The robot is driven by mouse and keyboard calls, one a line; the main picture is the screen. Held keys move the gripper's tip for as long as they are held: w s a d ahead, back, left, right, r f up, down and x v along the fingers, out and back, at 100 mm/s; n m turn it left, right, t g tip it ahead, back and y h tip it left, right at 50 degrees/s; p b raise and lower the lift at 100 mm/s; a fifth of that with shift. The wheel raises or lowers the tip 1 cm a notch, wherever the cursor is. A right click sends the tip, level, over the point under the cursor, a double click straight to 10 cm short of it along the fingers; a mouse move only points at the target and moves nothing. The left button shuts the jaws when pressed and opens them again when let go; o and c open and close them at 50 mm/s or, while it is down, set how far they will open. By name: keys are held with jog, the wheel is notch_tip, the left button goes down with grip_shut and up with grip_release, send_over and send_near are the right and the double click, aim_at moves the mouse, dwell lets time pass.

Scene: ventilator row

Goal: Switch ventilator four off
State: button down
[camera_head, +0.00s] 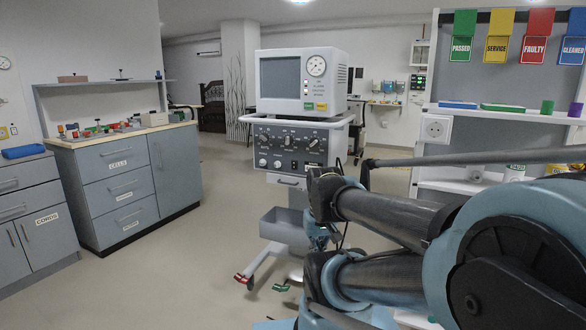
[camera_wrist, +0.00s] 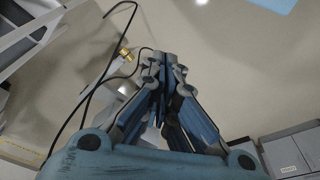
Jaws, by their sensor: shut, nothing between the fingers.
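One ventilator (camera_head: 304,85) stands mid-room in the head view, a pale monitor unit with a dark screen and a round gauge. Below it is a grey control panel (camera_head: 292,144) with several knobs. A yellow tag and a green tag are on the monitor's front. No number can be read on it. My gripper (camera_wrist: 160,62) is in the wrist view, shut and empty, with its fingers together above the pale floor. In the head view my arm stands in front of the ventilator's lower right, and I cannot make out the fingertips there.
The ventilator's stand has a grey bin (camera_head: 284,223) and a wheeled base with red and green pedals. A grey drawer cabinet (camera_head: 123,190) is at left. A shelf unit (camera_head: 490,113) with coloured tags hanging above is at right. Floor between cabinet and ventilator is clear.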

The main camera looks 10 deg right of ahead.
jog(key=w+d+r+n+t+h, duration=0.1)
jog(key=w+r+n, duration=0.35)
jog(key=w, duration=0.35)
jog(key=w+r+n+t+h, duration=0.1)
jog(key=w+r+n+h, duration=0.1)
jog(key=w+r+n, duration=0.35)
jog(key=w+d+r+n+t+h, duration=0.1)
jog(key=w+r+n, duration=0.1)
jog(key=w+n, duration=0.5)
jog(key=w+a+r+n+t, duration=0.1)
jog(key=w+n, duration=0.3)
jog(key=w, duration=0.4)
jog(key=w+a+r+n+t+h, duration=0.1)
jog(key=w+a+n, duration=0.3)
jog(key=w, duration=0.4)
jog(key=w+a+r+n+t, duration=0.1)
jog(key=w+a+n, duration=0.2)
jog(key=w, duration=0.6)
jog(key=shift+a+n+t+h, duration=0.2)
jog(key=shift+n+t+h, duration=0.1)
jog(key=shift+n, duration=0.3)
jog(key=shift+r, duration=0.1)
